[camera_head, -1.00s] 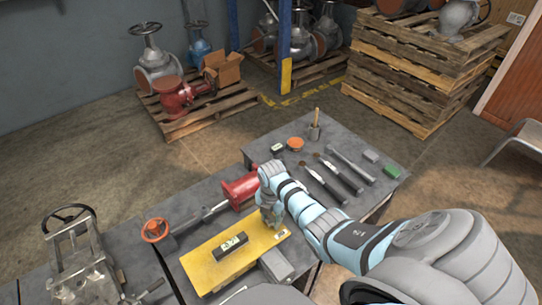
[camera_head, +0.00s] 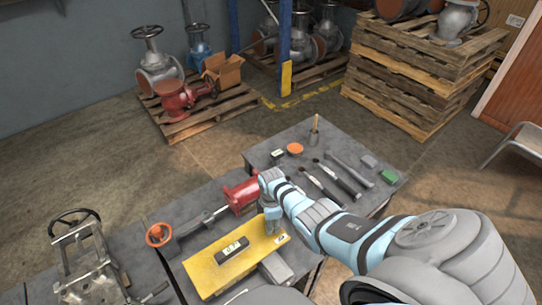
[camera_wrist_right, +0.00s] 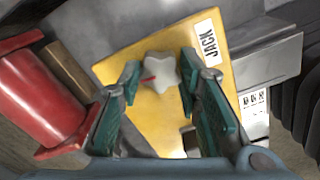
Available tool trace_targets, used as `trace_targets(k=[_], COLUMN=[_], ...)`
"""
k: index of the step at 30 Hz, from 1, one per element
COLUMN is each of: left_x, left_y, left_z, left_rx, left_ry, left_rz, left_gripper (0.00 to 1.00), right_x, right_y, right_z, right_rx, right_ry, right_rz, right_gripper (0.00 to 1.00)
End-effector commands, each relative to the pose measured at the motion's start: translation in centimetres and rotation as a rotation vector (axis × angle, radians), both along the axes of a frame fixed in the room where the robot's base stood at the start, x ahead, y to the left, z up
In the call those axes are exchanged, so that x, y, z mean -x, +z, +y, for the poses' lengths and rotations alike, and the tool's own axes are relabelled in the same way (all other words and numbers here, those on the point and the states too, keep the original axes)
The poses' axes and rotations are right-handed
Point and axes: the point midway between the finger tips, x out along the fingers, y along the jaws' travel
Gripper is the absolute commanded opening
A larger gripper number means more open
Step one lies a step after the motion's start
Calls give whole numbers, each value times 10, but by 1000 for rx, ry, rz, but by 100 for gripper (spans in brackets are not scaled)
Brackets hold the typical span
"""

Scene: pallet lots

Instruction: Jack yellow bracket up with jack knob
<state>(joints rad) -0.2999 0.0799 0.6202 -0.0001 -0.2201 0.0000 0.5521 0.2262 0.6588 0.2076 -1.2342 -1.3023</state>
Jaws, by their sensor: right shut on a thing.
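The yellow bracket (camera_head: 207,277) is a flat plate on the grey bench, with a black level (camera_head: 232,250) lying on it. In the right wrist view the yellow bracket (camera_wrist_right: 128,52) fills the middle, with a "JACK" label (camera_wrist_right: 207,45) near its edge. The pale star-shaped jack knob (camera_wrist_right: 162,72) sits there between my right gripper's (camera_wrist_right: 165,85) green-padded fingers. In the head view my right gripper (camera_head: 272,225) is down at the bracket's right end, shut on the knob, which it hides. My left gripper is not in view.
A grey block (camera_head: 276,270) stands in front. An orange handwheel (camera_head: 158,235) and a metal fixture (camera_head: 84,260) are left. Hand tools (camera_head: 338,178) lie behind right.

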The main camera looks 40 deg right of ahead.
Motion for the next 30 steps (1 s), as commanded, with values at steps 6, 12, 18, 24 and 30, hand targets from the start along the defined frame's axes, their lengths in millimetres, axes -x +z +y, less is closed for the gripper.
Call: trace_targets(k=[6, 12, 18, 24, 30], left_x=[0, 0, 0, 0, 0], left_y=[4, 7, 9, 10, 12], left_z=[0, 0, 0, 0, 0], left_rx=[0, 0, 0, 0, 0], left_ry=[0, 0, 0, 0, 0], left_rz=[0, 0, 0, 0, 0], left_gripper=[48, 48, 48, 48, 48], right_x=[-1, 0, -1, -1, -1], right_y=[1, 1, 1, 1, 1], right_z=[-1, -1, -1, -1, -1], right_rx=[1, 1, 1, 1, 1], right_ry=[-200, -390, -580, -769, -959], right_rz=[2, 5, 7, 10, 11], right_gripper=[4, 4, 4, 4, 4])
